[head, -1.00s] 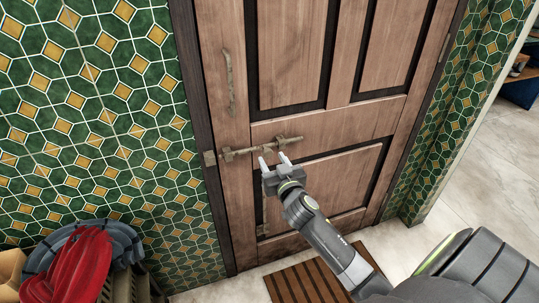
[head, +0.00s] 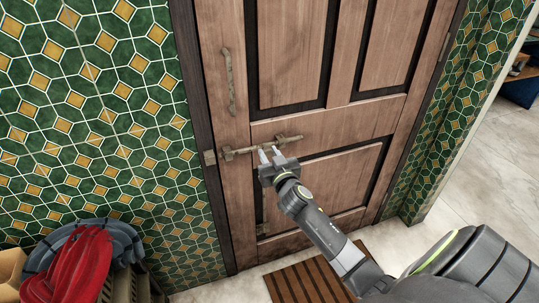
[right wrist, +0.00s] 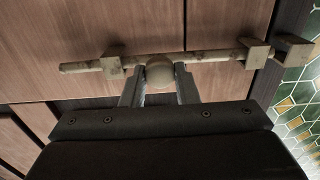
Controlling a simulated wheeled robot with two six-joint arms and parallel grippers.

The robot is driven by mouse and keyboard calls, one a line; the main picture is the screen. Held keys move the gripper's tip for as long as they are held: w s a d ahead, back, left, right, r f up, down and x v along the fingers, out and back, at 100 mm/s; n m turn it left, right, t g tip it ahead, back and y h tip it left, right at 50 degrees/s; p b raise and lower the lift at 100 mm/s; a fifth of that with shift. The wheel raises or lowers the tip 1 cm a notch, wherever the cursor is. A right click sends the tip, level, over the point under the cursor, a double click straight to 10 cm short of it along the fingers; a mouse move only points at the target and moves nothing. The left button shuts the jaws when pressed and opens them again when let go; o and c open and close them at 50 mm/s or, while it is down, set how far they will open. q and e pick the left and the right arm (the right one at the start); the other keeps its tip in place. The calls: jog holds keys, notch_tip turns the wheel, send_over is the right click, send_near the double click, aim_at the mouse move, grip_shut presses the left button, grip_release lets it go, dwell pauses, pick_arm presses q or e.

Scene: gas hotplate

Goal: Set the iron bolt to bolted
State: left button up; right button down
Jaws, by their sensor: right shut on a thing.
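The iron bolt (head: 240,150) is a rusty rod lying across the wooden door at mid-height, held in brackets. In the right wrist view its rod (right wrist: 215,57) runs sideways, with a round knob (right wrist: 159,73) below it. My right gripper (head: 271,152) reaches the bolt from below and is shut on the knob, one finger on each side, as the right wrist view shows (right wrist: 158,92). The keeper (head: 209,158) sits on the door frame, left of the bolt; it also shows in the right wrist view (right wrist: 293,48). I cannot tell whether the rod enters it. My left gripper is not in view.
A curved door handle (head: 229,80) is above the bolt. Green tiled wall (head: 90,120) flanks the door. A red cloth (head: 82,262) lies at the lower left. A slatted mat (head: 300,283) lies on the floor before the door.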

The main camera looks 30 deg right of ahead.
aim_at(249, 150)
jog(key=shift+w+a+b, duration=0.2)
jog(key=shift+w+a, duration=0.05)
jog(key=shift+a, duration=0.9)
jog(key=shift+w+a+b, duration=0.15)
jog(key=shift+w+a, duration=0.1)
jog(key=shift+a, duration=0.85)
jog(key=c, duration=1.5)
grip_release()
jog(key=shift+a, duration=0.1)
jog(key=o, duration=0.3)
jog(key=shift+w+a, duration=0.1)
jog(key=shift+a, duration=0.1)
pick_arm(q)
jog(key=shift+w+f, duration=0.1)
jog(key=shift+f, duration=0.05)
pick_arm(e)
jog(key=shift+o, duration=0.2)
jog(key=shift+d, duration=0.1)
jog(key=shift+s, duration=0.4)
pick_arm(q)
jog(key=shift+p, duration=0.3)
pick_arm(e)
jog(key=v, duration=1.6)
jog(key=shift+s, duration=0.35)
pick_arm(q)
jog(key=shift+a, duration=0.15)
pick_arm(e)
jog(key=shift+f, duration=0.1)
